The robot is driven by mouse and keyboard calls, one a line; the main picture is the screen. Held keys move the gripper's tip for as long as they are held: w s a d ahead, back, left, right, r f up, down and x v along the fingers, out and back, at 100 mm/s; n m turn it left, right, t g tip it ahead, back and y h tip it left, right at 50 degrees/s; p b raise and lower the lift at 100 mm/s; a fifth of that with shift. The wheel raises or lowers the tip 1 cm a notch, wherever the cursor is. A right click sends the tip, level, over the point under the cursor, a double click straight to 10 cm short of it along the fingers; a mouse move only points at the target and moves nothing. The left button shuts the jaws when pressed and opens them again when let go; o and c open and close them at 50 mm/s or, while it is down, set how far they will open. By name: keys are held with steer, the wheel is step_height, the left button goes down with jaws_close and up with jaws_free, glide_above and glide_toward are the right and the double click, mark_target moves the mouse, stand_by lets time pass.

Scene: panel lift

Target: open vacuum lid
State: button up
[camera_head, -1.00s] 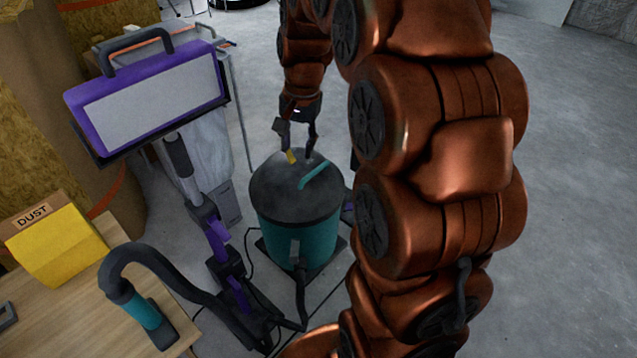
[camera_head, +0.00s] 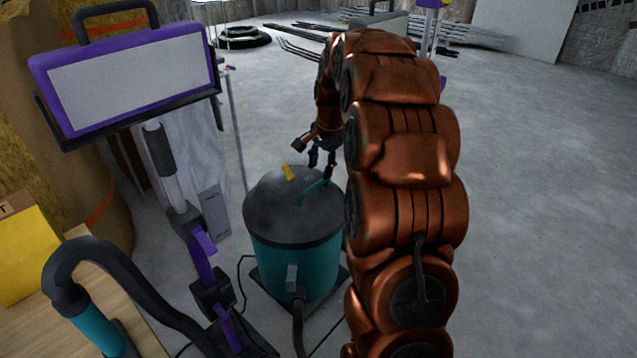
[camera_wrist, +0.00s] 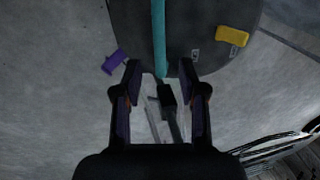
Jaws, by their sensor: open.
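The vacuum is a teal drum (camera_head: 300,265) with a dark grey domed lid (camera_head: 275,210), which sits down on the drum. A teal handle bar (camera_head: 312,190) lies across the lid; it also shows in the wrist view (camera_wrist: 158,35). A yellow tab (camera_head: 288,172) is at the lid's far edge, and upper right in the wrist view (camera_wrist: 232,36). My gripper (camera_head: 322,160) is open at the lid's far right edge, near the end of the handle. In the wrist view my open fingers (camera_wrist: 162,85) are either side of the bar's near end; contact cannot be told.
A purple-framed sign (camera_head: 130,80) on a stand is at the left. A table with a yellow box (camera_head: 25,250) and a dark hose (camera_head: 90,255) is front left. A small purple piece (camera_wrist: 113,61) lies by the lid's edge. Open floor (camera_head: 530,200) is at the right.

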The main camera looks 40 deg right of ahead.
mark_target(317, 183)
steer(key=f, duration=0.1)
steer(key=f+b, duration=0.1)
steer(key=f, duration=0.1)
steer(key=w+f, duration=0.1)
steer(key=f, duration=0.1)
steer(key=shift+a+f, duration=0.2)
jaws_close()
stand_by(0.5)
